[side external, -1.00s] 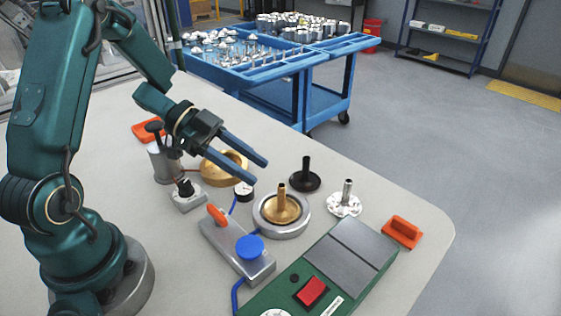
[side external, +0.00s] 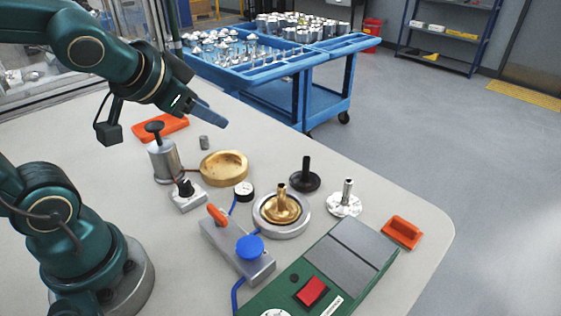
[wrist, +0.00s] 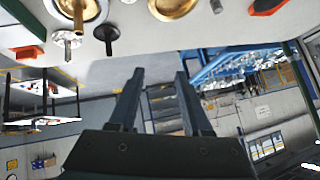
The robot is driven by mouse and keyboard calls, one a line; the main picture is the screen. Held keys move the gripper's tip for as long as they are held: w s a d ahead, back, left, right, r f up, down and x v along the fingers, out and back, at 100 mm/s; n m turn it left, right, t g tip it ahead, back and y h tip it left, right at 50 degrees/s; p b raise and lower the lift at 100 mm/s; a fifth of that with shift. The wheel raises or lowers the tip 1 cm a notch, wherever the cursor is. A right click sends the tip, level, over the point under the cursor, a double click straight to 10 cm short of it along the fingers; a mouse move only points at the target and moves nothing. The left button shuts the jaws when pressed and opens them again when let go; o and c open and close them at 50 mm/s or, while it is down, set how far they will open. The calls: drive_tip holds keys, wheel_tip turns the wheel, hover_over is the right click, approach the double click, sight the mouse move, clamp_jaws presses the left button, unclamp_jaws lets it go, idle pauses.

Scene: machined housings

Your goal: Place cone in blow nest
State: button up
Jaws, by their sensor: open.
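A brass cone with an upright stem (side external: 282,208) sits inside the round grey nest (side external: 296,229), stem up. It also shows at the top of the wrist view (wrist: 78,14). My gripper (side external: 212,117) is raised well above the table, up and left of the nest and apart from it. In the wrist view its two fingers (wrist: 159,75) are spread with nothing between them. The stand cannot be seen under the cone.
A brass bowl (side external: 231,165), black stemmed part (side external: 304,181) and silver stemmed part (side external: 345,203) stand near the nest. A valve block with orange lever and blue knob (side external: 240,250) and a green box (side external: 318,268) lie in front. A blue cart (side external: 280,70) stands behind the table.

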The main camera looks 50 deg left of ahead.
drive_tip(key=s+d+f+g+h, duration=0.2)
drive_tip(key=s+d+g+h, duration=0.1)
drive_tip(key=s+d, duration=0.3)
drive_tip(key=s, duration=0.2)
drive_tip(key=shift+s+d+f, duration=0.35)
drive_tip(key=shift+d, duration=0.05)
drive_tip(key=shift+c, duration=0.3)
